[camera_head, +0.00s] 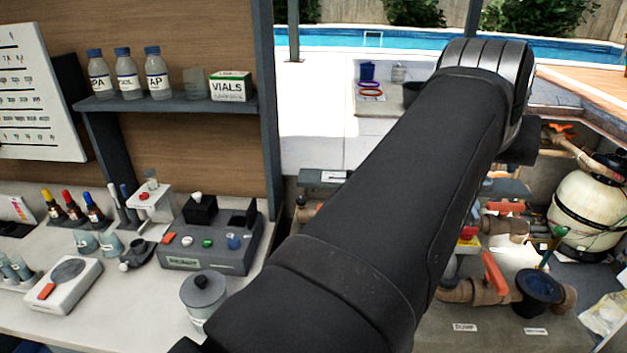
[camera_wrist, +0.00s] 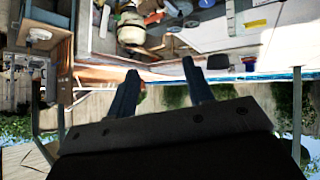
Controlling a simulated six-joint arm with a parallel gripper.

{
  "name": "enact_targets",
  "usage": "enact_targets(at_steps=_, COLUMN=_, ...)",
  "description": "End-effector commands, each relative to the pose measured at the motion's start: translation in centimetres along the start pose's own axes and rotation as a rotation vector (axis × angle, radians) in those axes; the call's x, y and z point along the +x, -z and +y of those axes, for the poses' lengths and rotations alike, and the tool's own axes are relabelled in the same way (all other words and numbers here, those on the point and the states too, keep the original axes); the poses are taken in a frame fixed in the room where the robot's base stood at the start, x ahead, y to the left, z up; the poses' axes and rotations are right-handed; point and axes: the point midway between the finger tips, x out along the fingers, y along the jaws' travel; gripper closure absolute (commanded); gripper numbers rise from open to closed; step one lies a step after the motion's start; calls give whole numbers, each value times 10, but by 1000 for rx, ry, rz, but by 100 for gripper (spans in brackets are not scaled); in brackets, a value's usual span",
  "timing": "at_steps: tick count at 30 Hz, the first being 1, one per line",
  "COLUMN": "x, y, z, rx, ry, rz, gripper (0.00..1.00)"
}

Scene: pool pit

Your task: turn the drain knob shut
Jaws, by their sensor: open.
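I cannot single out the drain knob for certain in either view. At the right of the head view, brown pipes carry red-orange valve handles, one standing up (camera_head: 494,273) behind a "DUMP" label (camera_head: 465,327). A cream filter tank (camera_head: 588,214) stands further right, and it also shows upside down in the wrist view (camera_wrist: 131,30). My gripper (camera_wrist: 160,66) is open and empty in the wrist view, its two dark fingers apart and touching nothing I can see. In the head view my arm crosses the middle and hides part of the pipework; the fingers do not show clearly there.
A counter at left holds a grey test unit (camera_head: 210,243), a lidded pot (camera_head: 204,297) and several small bottles. A shelf (camera_head: 170,103) above carries bottles and a vials box (camera_head: 231,86). A dark strainer lid (camera_head: 538,287) sits among the pipes. The pool (camera_head: 330,38) lies behind.

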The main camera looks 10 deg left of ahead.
Motion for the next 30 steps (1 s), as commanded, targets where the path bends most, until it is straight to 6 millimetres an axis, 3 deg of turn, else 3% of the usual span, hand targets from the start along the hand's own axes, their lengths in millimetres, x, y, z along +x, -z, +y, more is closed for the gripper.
enact_targets(at_steps=1, x=0, y=28, z=4, rx=-24, ry=2, rz=14, gripper=53)
enact_targets(at_steps=3, x=14, y=48, z=-13, rx=-88, ry=52, rz=-3, gripper=53)
enact_targets(at_steps=5, x=29, y=58, z=-36, rx=-154, ry=114, rz=-30, gripper=53)
enact_targets(at_steps=9, x=65, y=68, z=-104, rx=-315, ry=273, rz=-99, gripper=53)
enact_targets(at_steps=15, x=105, y=66, z=-212, rx=-554, ry=503, rz=-184, gripper=53)
enact_targets(at_steps=21, x=126, y=46, z=-312, rx=-766, ry=705, rz=-244, gripper=53)
enact_targets(at_steps=25, x=130, y=34, z=-352, rx=-850, ry=786, rz=-264, gripper=53)
enact_targets(at_steps=30, x=132, y=27, z=-372, rx=-890, ry=827, rz=-273, gripper=53)
